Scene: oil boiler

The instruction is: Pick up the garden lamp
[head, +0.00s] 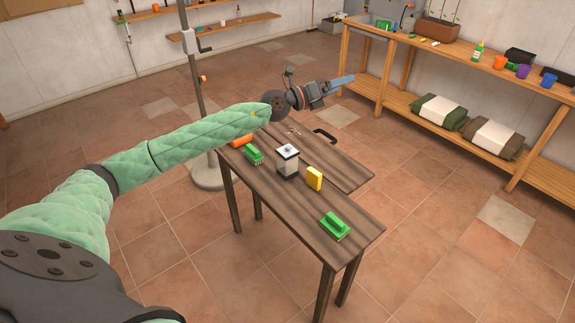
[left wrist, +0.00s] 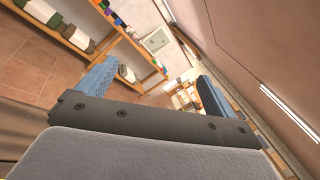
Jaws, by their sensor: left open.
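The garden lamp (head: 288,163), a small lantern with a dark base, a light body and a black-edged white top, stands upright on the dark wooden table (head: 318,205) in the head view. My left gripper (head: 345,81) is above and beyond the table's far edge, pointing right, apart from the lamp. In the left wrist view its blue fingers stand wide apart with nothing between them (left wrist: 155,88). The lamp does not show in the left wrist view. My right gripper is not in view.
Near the lamp lie a yellow sponge (head: 314,178), a green brush (head: 253,154), another green brush (head: 335,227) and an orange object (head: 241,141). A dark curved handle (head: 326,135) is at the far edge. A pole (head: 196,90) stands behind. Shelving (head: 440,60) is at right.

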